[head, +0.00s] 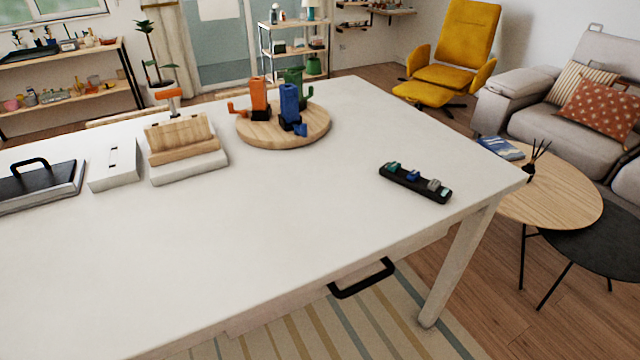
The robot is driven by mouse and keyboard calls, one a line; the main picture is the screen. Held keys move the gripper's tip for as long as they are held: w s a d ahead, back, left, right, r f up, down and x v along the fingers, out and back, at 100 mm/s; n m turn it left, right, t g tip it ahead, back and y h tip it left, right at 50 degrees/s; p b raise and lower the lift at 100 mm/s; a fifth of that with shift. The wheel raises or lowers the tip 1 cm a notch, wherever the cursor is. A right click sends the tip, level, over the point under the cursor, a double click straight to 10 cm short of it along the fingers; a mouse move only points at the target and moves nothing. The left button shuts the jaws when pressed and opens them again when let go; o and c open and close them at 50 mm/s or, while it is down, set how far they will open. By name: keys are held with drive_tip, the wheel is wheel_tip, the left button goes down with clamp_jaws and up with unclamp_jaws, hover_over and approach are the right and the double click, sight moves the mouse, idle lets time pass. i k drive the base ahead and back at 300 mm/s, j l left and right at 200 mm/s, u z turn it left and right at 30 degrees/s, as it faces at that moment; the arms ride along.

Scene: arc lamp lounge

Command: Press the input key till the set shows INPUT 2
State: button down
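A black bar-shaped device (415,183) lies on the right part of the white table, slanting down to the right. Several raised keys in teal, blue and grey sit along its top. It looks like a remote or key strip, but no lettering on the keys can be read, so I cannot tell which one is the input key. No screen showing an input name can be made out in this view. My gripper is not in view.
On the white table (255,235) stand a round wooden board (270,137) with orange, blue and green objects, a wooden block on a white base (190,170), a white box (114,165) and a black-handled case (40,185). The table's middle and front are clear. A black handle (362,278) juts from its front.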

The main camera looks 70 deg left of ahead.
sight(415, 175)
drive_tip(key=u, duration=2.15)
drive_tip(key=z, duration=3.25)
drive_tip(key=u, duration=3.25)
